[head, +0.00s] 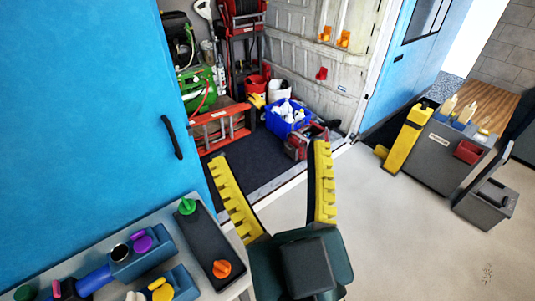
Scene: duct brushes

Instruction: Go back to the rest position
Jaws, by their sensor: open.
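My gripper (278,180) is in the lower middle of the head view. Its two yellow ribbed fingers are spread wide apart, with nothing between them. It hangs in front of the pale floor and the doorway, to the right of a grey work surface (210,285). On that surface lies a dark tray (208,245) with a green knob (187,206) and an orange knob (221,268). Blue holders (140,262) with purple and yellow parts stand at the lower left. No duct brush can be made out for certain.
A blue door panel (80,110) fills the left. Beyond the doorway are a blue bin (288,118), a red bucket (257,84) and an orange ladder (220,125). A grey cart (440,155) with a yellow board (405,138) stands right, beside a grey box (486,204). The floor (400,240) at lower right is clear.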

